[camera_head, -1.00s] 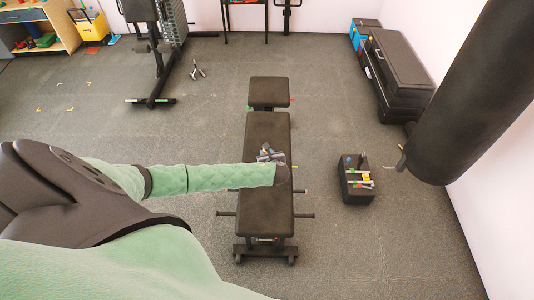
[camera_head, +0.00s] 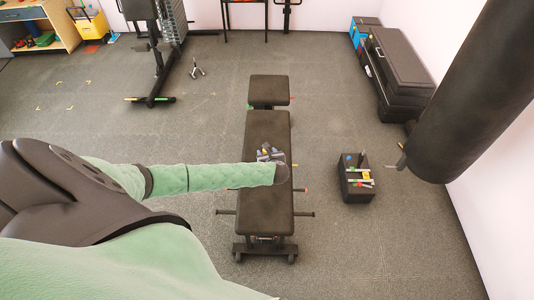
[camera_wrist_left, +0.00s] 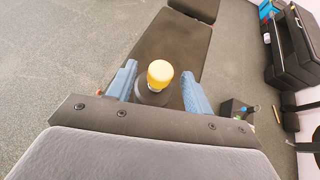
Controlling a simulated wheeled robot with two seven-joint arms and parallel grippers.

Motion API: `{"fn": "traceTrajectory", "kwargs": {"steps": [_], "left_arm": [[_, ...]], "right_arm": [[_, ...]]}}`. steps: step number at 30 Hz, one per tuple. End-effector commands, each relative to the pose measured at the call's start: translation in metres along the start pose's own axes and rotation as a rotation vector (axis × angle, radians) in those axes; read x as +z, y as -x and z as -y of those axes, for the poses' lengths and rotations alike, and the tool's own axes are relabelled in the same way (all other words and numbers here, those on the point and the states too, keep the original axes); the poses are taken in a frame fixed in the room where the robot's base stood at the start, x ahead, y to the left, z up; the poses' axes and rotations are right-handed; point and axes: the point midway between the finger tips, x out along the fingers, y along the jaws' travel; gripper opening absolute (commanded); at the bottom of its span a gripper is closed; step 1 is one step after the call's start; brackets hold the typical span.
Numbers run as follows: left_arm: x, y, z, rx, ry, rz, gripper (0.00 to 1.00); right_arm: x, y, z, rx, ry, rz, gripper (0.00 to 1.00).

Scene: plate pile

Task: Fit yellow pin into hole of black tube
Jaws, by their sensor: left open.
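The yellow pin (camera_wrist_left: 160,72) stands upright between my left gripper's blue fingers in the left wrist view. The black tube (camera_wrist_left: 150,96) is a dark round shape directly below it, over the bench. I cannot tell how deep the pin sits in the tube, as the hole is hidden. My left gripper (camera_wrist_left: 159,88) is open, with a finger on each side of the pin and visible gaps. In the head view my left gripper (camera_head: 270,152) is over the middle of the bench, with a small bit of yellow showing at its fingers. My right gripper is not in view.
The black bench (camera_head: 268,212) lies beneath my left gripper. A black box (camera_head: 357,188) with small coloured items stands on the floor to its right. A punching bag (camera_head: 475,90) hangs at the right. Grey floor around the bench is mostly free.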

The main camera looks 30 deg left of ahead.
Motion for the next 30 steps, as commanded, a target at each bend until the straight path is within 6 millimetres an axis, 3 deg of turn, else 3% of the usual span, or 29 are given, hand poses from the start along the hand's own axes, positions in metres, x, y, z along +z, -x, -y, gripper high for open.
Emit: {"fn": "traceTrajectory", "kwargs": {"steps": [3,16,30], "left_arm": [[-0.002,0.004,0.0,-0.002,0.0,-0.001,0.51],[-0.002,0.068,0.0,-0.002,0.001,-0.001,0.51],[0.0,0.078,0.0,0.0,0.0,0.0,0.51]], "right_arm": [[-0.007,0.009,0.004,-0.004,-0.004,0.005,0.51],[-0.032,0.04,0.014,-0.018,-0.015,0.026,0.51],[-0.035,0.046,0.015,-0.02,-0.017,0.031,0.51]]}}
